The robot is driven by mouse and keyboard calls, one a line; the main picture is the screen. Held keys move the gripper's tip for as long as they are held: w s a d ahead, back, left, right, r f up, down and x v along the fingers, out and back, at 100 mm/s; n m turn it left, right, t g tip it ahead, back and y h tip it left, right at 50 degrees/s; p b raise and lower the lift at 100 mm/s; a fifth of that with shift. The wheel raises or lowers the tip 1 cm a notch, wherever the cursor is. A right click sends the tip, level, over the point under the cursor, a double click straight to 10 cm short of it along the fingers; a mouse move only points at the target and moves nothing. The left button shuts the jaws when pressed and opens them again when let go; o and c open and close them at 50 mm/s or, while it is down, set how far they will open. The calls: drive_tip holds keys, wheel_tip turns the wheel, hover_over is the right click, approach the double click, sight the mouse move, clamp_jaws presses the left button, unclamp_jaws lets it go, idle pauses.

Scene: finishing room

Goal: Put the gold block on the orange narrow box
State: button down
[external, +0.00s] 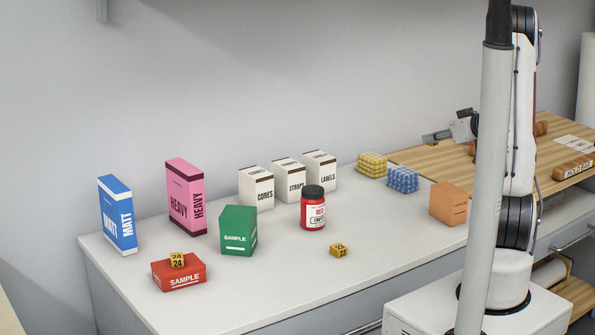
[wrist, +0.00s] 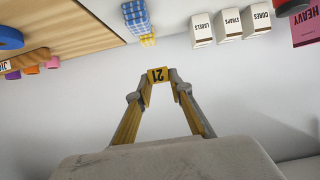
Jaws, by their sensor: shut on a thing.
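My gripper (wrist: 160,80) is shut on a gold block (wrist: 158,75) marked 21, held between the fingertips in the wrist view. In the external view my gripper (external: 432,137) is raised over the back of the bench, pointing left; the held block cannot be made out there. An orange box (external: 448,204) stands on the white bench at the right, below my gripper and nearer the camera. Another gold block (external: 340,250) lies on the bench front. A gold block marked 24 (external: 177,260) sits on a red SAMPLE box (external: 179,276).
Blue MATT (external: 117,215), pink HEAVY (external: 187,197) and green SAMPLE (external: 238,231) boxes stand left. White boxes (external: 289,180) and a red jar (external: 313,209) stand mid-bench. Yellow (external: 371,164) and blue (external: 402,180) checked blocks stand near the wooden board (external: 430,155).

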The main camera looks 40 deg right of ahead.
drive_tip(key=s, duration=0.8)
drive_tip(key=shift+s+r, duration=0.15)
drive_tip(key=shift+s, duration=0.05)
hover_over(453, 191)
drive_tip(key=shift+w+d+f, duration=0.1)
drive_tip(key=shift+f, duration=2.85)
drive_tip(key=shift+f, duration=0.1)
drive_tip(key=shift+f, duration=1.95)
drive_tip(key=shift+f, duration=0.2)
drive_tip(key=c, duration=1.8)
unclamp_jaws()
